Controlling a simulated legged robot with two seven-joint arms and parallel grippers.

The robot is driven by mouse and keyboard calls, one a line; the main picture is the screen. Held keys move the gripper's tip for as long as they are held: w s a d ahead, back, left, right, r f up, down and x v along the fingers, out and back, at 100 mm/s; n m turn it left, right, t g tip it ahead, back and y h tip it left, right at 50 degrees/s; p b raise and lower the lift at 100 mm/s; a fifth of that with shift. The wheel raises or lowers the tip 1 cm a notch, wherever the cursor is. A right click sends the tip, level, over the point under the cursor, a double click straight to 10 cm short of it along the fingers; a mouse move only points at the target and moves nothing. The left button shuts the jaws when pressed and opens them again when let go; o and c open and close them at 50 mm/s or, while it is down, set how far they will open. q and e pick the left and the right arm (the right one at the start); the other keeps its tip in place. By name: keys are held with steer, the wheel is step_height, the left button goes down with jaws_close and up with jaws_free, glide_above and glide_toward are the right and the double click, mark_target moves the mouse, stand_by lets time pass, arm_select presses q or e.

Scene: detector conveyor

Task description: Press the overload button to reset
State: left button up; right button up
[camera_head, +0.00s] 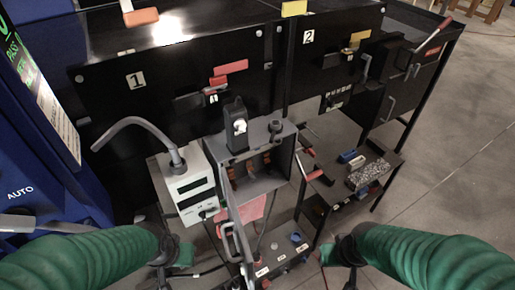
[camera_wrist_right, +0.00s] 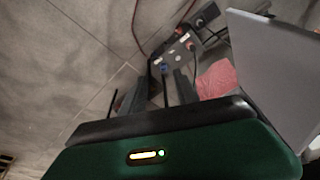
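I cannot make out a button labelled overload in either view. A large blue machine (camera_head: 30,150) stands at the far left, with a lit green panel reading PASS and the word AUTO below. My left gripper (camera_head: 168,268) is low in the head view, right of the blue machine; its fingers are too dark to judge. My right gripper (camera_head: 345,262) is low and right of the cart, apart from it. In the right wrist view its two fingers (camera_wrist_right: 160,90) stand apart with nothing between them.
A black cabinet (camera_head: 110,105) with panels marked 1 and 2 spans the back. In front are a grey meter box (camera_head: 190,188), a grey open tool box (camera_head: 262,182), a pink cloth (camera_head: 243,212) and shelves with brushes. The floor (camera_head: 450,130) at right is clear.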

jaws_close()
stand_by(1.5)
